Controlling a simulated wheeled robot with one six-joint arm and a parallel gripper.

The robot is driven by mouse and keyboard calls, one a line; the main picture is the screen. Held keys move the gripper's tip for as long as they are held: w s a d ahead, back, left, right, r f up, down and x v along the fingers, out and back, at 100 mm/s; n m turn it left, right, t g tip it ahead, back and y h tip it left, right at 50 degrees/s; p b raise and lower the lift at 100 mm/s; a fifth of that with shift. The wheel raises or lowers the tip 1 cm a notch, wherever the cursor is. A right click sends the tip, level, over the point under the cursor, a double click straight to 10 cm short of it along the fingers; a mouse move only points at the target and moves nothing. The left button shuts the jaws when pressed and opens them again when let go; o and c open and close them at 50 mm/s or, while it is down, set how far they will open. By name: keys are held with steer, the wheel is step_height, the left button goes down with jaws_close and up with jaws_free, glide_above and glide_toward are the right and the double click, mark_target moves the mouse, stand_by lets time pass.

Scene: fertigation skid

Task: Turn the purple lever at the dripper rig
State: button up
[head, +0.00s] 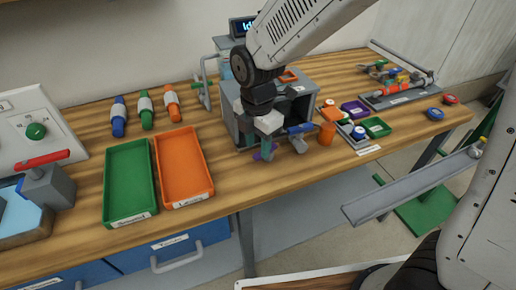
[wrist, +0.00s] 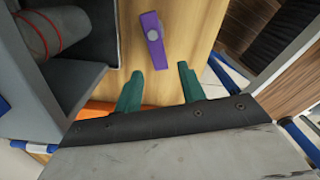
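The purple lever (wrist: 152,42) shows in the wrist view as a flat bar with a grey round hub, against the wooden tabletop. Its lower end points towards the space between my fingertips. In the head view, only part of the purple lever (head: 258,155) shows, beside a teal finger. My gripper (wrist: 159,72) has its two teal fingers spread with nothing between them. In the head view my gripper (head: 280,153) points down in front of the grey open-fronted box.
The grey box (head: 232,122) stands close behind my gripper; its wall (wrist: 32,115) is at left in the wrist view. Green (head: 129,183) and orange (head: 184,167) trays lie left. The front tabletop between trays and gripper is clear.

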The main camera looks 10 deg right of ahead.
steer(key=shift+f, duration=1.3)
jaws_close()
steer(key=shift+w+a+m, duration=0.15)
steer(key=shift+w+m, duration=0.2)
steer(key=shift+m, duration=0.7)
steer(key=shift+w+a+m, duration=0.15)
steer(key=shift+w+m, duration=0.2)
steer(key=shift+m, duration=0.7)
jaws_free()
